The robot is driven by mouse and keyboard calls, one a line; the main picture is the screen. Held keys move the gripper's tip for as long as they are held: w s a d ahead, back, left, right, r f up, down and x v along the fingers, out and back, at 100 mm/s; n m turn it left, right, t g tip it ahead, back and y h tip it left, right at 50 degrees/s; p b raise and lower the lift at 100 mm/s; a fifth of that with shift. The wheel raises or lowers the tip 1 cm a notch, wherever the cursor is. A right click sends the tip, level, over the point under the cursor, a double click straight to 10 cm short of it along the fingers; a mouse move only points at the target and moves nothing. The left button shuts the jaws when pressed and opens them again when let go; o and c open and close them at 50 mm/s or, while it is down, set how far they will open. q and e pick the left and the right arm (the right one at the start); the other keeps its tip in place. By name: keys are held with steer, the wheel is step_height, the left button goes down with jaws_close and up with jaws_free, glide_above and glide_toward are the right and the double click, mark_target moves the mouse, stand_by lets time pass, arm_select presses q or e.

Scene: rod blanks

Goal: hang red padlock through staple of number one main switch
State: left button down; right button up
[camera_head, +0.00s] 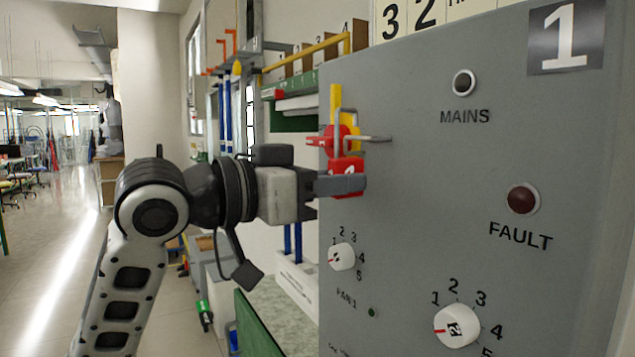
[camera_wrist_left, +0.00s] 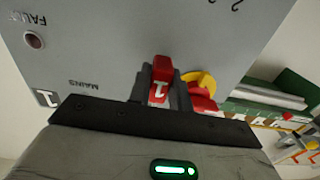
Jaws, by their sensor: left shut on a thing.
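The red padlock (camera_head: 349,186), marked with a white 1, is held in front of the grey number one panel. My left gripper (camera_head: 338,184) comes in from the left and is shut on the padlock's body. In the left wrist view the padlock (camera_wrist_left: 161,78) sits between both fingers. The red and yellow main switch (camera_head: 338,138) is right above the padlock; it also shows in the wrist view (camera_wrist_left: 203,88). A grey metal bar (camera_head: 374,138) sticks out beside the switch. I cannot tell whether the shackle passes through the staple. My right gripper is not in view.
The grey panel (camera_head: 430,190) fills the right side, with a MAINS lamp (camera_head: 464,83), a FAULT lamp (camera_head: 522,199) and white rotary knobs (camera_head: 457,326). Behind it are a yellow rail (camera_head: 305,52) and a green shelf (camera_head: 292,121). The floor at left is open.

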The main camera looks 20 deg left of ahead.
arm_select(q)
steer(key=shift+x, duration=0.8)
steer(key=shift+f+b, duration=0.3)
steer(key=shift+f, duration=0.5)
steer(key=shift+f+b, duration=0.2)
steer(key=shift+b, duration=0.15)
steer(key=c, duration=1.2)
jaws_free()
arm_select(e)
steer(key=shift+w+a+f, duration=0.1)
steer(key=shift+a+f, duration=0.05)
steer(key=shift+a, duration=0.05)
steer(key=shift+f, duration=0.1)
